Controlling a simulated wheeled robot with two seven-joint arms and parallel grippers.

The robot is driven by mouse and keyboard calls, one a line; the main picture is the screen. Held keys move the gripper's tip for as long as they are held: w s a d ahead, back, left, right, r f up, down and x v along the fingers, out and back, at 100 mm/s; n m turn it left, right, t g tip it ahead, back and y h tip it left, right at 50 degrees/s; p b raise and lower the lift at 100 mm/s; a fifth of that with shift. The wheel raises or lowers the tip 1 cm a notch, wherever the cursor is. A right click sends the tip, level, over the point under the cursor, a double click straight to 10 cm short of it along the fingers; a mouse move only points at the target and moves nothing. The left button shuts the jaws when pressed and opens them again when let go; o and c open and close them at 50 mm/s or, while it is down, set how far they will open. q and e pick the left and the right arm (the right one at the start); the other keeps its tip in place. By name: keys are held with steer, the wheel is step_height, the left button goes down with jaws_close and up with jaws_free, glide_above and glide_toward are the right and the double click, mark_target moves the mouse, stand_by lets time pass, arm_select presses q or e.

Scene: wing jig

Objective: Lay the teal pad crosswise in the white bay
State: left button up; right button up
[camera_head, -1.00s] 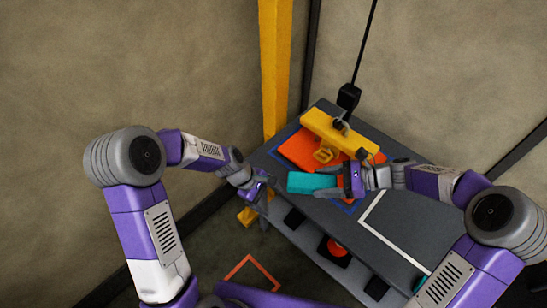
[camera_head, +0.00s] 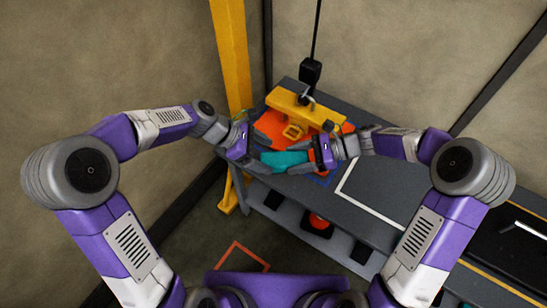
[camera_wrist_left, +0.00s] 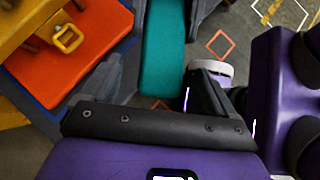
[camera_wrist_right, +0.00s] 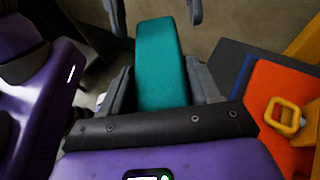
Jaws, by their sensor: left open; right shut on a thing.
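The teal pad (camera_head: 284,160) is held in the air by my right gripper (camera_head: 305,157), which is shut on its right end. My left gripper (camera_head: 259,153) is open at the pad's left end. In the left wrist view the pad (camera_wrist_left: 163,45) runs between the left fingers. In the right wrist view the pad (camera_wrist_right: 160,62) stretches from the right fingers towards the left fingertips. A white corner line (camera_head: 370,211) is marked on the grey table (camera_head: 385,185), right of the grippers; the pad is away from it.
An orange block (camera_head: 268,126) with a yellow handled fixture (camera_head: 293,105) lies behind the grippers, below a black hanging cable (camera_head: 316,40). A yellow post (camera_head: 231,55) stands at the left. A red round thing (camera_head: 318,221) sits below the table's front edge. The table around the white line looks clear.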

mark_target(271, 157)
arm_select(q)
steer(key=shift+x, duration=2.35)
steer(key=c, duration=0.9)
steer(key=shift+c, duration=0.6)
arm_select(e)
steer(key=o, duration=1.1)
